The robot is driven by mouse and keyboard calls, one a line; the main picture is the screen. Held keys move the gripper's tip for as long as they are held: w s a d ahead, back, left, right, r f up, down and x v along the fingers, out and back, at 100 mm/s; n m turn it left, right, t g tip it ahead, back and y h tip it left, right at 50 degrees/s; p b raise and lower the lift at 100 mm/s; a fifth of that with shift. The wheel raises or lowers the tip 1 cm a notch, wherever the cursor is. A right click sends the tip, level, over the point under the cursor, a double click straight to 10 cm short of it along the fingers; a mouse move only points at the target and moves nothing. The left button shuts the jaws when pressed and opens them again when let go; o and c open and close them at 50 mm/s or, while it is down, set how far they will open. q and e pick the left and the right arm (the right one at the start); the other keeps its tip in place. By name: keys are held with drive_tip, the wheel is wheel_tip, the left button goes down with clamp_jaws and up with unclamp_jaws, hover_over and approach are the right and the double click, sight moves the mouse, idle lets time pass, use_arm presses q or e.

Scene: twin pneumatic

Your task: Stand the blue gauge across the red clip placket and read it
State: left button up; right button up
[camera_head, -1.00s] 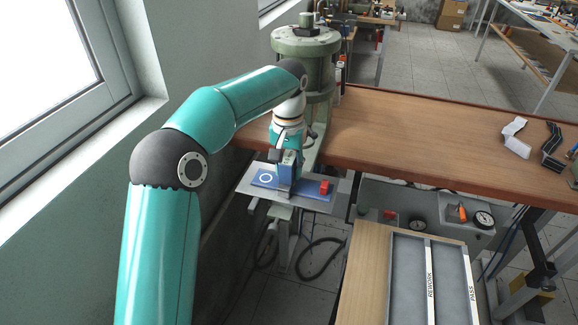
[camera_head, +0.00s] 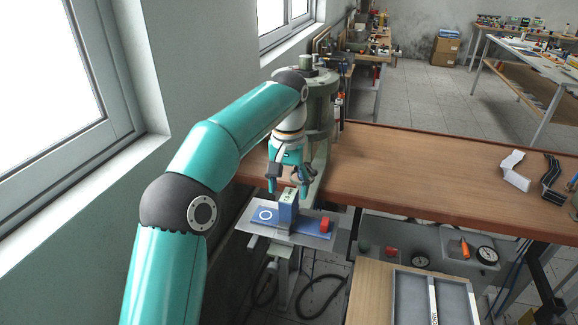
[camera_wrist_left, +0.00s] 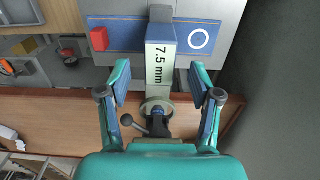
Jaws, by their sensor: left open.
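The blue gauge (camera_head: 287,211) stands upright on a blue strip (camera_head: 264,217) with a white ring, which lies on a grey metal plate. The strip runs out on both sides of the gauge. A red block (camera_head: 325,225), likely the red clip, sits at the strip's other end. In the left wrist view the gauge's pale top (camera_wrist_left: 160,62) reads "7.5 mm"; the red block (camera_wrist_left: 99,39) is to its left and the ring to its right. My left gripper (camera_head: 288,191) is open just above the gauge, fingers on either side and apart from it. My right gripper is out of view.
A green press-like column (camera_head: 320,105) stands behind my left gripper. The wooden bench (camera_head: 410,175) beside it is mostly clear, with a white and a black bracket at right. A grey tray (camera_head: 410,290) is at the lower right. A wall is close on the left.

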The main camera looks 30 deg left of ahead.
use_arm(q)
wheel_tip(320, 180, up, 5)
drive_tip(key=shift+w, duration=0.1)
drive_tip(key=shift+r, duration=0.55)
drive_tip(key=shift+r, duration=0.1)
